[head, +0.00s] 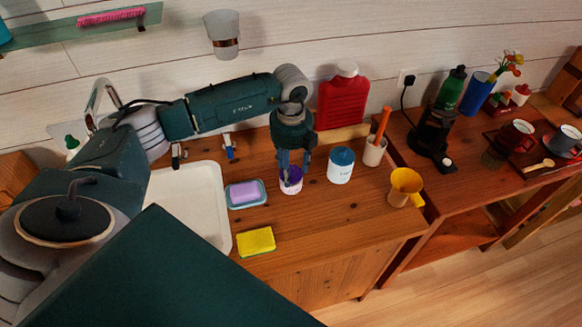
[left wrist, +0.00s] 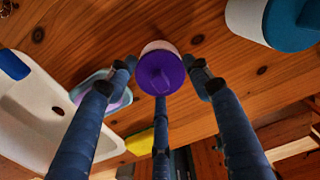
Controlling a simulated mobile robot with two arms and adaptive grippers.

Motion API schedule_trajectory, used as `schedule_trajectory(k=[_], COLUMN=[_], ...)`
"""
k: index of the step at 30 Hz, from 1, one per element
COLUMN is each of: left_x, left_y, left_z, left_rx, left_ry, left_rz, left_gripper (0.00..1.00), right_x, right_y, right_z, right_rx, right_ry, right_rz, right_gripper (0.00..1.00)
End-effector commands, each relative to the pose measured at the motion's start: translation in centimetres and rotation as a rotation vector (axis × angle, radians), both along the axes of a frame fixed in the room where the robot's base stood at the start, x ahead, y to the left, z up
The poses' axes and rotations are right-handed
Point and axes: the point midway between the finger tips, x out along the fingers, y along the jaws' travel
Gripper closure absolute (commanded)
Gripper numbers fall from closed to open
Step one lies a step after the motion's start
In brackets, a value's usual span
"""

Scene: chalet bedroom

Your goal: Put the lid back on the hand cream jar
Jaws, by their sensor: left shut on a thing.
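A small white jar (head: 291,188), which looks like the hand cream jar, stands on the wooden counter beside the soap dish. A purple lid (left wrist: 160,73) with a raised knob is at its top. In the left wrist view a white edge of the jar (left wrist: 158,46) shows behind the lid. My left gripper (head: 291,164) points down over the jar, shut on the purple lid, with its fingers (left wrist: 160,70) around it. I cannot tell whether the lid is seated or slightly above the rim. The fingers hide part of the lid in the head view. My right gripper is not in view.
A white jar with a blue lid (head: 341,166) stands close on the right. The soap dish (head: 238,203) is left, near the white basin (head: 192,200). A yellow sponge (head: 256,241), yellow mug (head: 403,187) and cup with an orange-handled item (head: 374,152) are nearby. The front counter is clear.

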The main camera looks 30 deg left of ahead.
Motion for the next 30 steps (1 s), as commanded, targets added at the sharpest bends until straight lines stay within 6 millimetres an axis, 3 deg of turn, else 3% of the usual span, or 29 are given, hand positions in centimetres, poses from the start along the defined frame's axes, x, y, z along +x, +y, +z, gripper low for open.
schedule_trajectory(k=[12, 13, 15, 22, 25, 30], left_x=[0.01, 0.01, 0.01, 0.01, 0.00, 0.01], left_y=[-0.02, -0.02, -0.02, -0.02, -0.01, -0.01], left_z=[-0.04, -0.04, -0.04, -0.04, -0.04, -0.04], left_rx=[0.000, 0.000, 0.000, 0.000, 0.000, 0.000], left_ry=[0.000, 0.000, 0.000, 0.000, 0.000, 0.000], left_rz=[0.000, 0.000, 0.000, 0.000, 0.000, 0.000], left_gripper=[0.63, 0.44, 0.30, 0.28, 0.09, 0.09], right_x=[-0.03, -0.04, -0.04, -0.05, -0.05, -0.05], right_y=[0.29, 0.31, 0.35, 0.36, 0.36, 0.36], right_z=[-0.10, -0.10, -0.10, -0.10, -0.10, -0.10], right_rx=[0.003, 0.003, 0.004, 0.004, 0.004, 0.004], right_ry=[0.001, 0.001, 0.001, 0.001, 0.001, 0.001], right_rz=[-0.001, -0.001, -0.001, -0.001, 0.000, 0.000], right_gripper=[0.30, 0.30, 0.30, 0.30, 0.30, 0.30])
